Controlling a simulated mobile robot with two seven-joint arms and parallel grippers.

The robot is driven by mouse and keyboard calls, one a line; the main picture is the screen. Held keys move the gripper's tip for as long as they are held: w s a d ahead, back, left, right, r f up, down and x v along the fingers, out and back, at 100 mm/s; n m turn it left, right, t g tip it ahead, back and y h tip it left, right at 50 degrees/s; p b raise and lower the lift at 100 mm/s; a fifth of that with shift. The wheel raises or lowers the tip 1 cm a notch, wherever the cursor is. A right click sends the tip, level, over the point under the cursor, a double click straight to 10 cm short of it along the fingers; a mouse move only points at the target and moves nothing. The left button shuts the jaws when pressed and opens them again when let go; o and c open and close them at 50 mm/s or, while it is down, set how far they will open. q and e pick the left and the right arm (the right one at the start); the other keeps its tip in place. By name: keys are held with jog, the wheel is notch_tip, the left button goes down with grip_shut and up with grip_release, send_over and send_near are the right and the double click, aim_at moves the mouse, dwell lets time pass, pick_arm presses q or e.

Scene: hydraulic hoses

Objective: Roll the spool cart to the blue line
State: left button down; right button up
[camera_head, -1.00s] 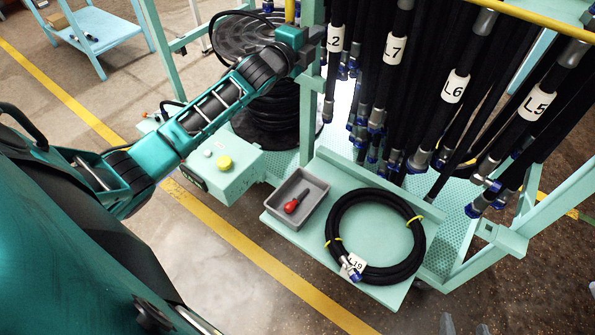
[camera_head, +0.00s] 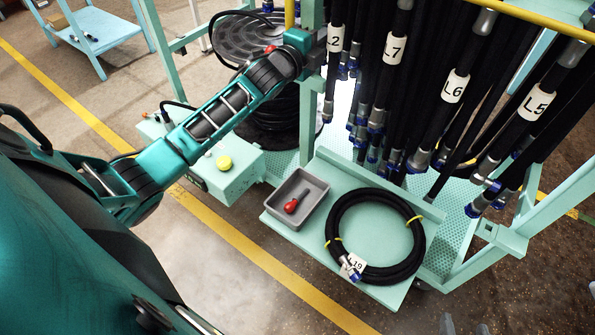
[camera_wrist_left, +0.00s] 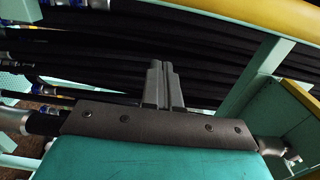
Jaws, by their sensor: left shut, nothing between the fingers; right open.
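A black spool (camera_head: 245,38) with coiled hose stands within a teal frame, partly behind my left forearm. I cannot tell which parts of the frame belong to the spool cart. No blue line is visible; the floor lines are yellow. My left arm reaches to the teal post at the top middle, where its gripper is hidden. In the left wrist view, my left gripper (camera_wrist_left: 163,80) is shut and empty, its fingers together before black hoses. My right gripper (camera_head: 464,326) is open and empty at the bottom edge, only its fingertips showing.
Hoses tagged L2, L7, L6 and L5 (camera_head: 537,102) hang at the right. A teal shelf holds a grey tray (camera_head: 312,205) with a red-tipped tool and a coiled hose L19 (camera_head: 337,212). A yellow line (camera_head: 245,245) crosses open floor.

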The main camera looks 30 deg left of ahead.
pick_arm(q)
jog(key=s, duration=1)
jog(key=shift+a, duration=0.35)
dwell(0.5)
jog(key=s+d+f+n+g, duration=0.2)
jog(key=s+d+f+n, duration=0.3)
jog(key=s+f, duration=0.2)
jog(key=s+d+f+n+g, duration=0.2)
jog(key=s+d+f+n, duration=0.3)
jog(key=s+f, duration=0.2)
jog(key=s+d+f+n+g+h, duration=0.1)
jog(key=s+d+f+n+g, duration=0.2)
jog(key=f, duration=0.7)
jog(key=s+d+n, duration=0.2)
jog(key=s+n, duration=0.1)
jog(key=s, duration=0.1)
jog(key=shift+s, duration=0.35)
